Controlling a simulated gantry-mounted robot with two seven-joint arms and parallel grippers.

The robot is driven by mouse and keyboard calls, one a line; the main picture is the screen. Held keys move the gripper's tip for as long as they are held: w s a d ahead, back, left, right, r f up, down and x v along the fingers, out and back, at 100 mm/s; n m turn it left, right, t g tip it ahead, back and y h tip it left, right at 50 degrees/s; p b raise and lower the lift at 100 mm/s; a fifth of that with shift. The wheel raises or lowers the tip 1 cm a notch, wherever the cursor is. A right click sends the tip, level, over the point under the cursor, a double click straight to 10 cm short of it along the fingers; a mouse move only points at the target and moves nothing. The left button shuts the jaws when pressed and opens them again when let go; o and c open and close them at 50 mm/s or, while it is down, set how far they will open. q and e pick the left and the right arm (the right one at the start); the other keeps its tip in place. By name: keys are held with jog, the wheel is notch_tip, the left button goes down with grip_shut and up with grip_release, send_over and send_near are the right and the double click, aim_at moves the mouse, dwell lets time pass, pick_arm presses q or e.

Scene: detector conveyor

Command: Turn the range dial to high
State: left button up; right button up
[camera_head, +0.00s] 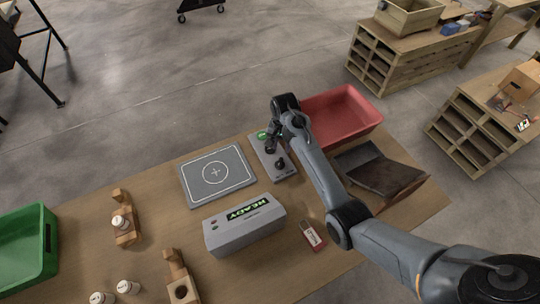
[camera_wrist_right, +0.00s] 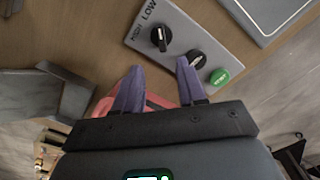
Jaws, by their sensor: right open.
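The grey control panel (camera_head: 265,164) lies on the table and also shows in the right wrist view (camera_wrist_right: 190,35). The range dial (camera_wrist_right: 161,39), a black knob, sits beside the printed words LOW and HIGH; in the head view it is the nearer knob (camera_head: 280,163). A second black knob (camera_wrist_right: 197,59) and a green button (camera_wrist_right: 219,77) are farther along the panel. My right gripper (camera_wrist_right: 158,69) is open and empty, its two purple fingertips pointing toward the panel, with the range dial apart from them. One finger overlaps the second knob in view; contact cannot be told. My left gripper is not in view.
A grey plate with a circle mark (camera_head: 190,184) and a grey box reading READY (camera_head: 243,234) lie beside the panel. A red bin (camera_head: 340,111) stands behind it, a dark chute (camera_head: 383,175) to the right. A green bin (camera_head: 27,246) is far left.

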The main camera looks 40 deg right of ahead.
aim_at(280, 161)
notch_tip(280, 161, down, 11)
jog(key=shift+w+r, duration=0.1)
jog(key=shift+r, duration=0.05)
dwell(0.4)
jog(key=shift+c, duration=0.4)
jog(key=shift+a, duration=0.1)
grip_shut()
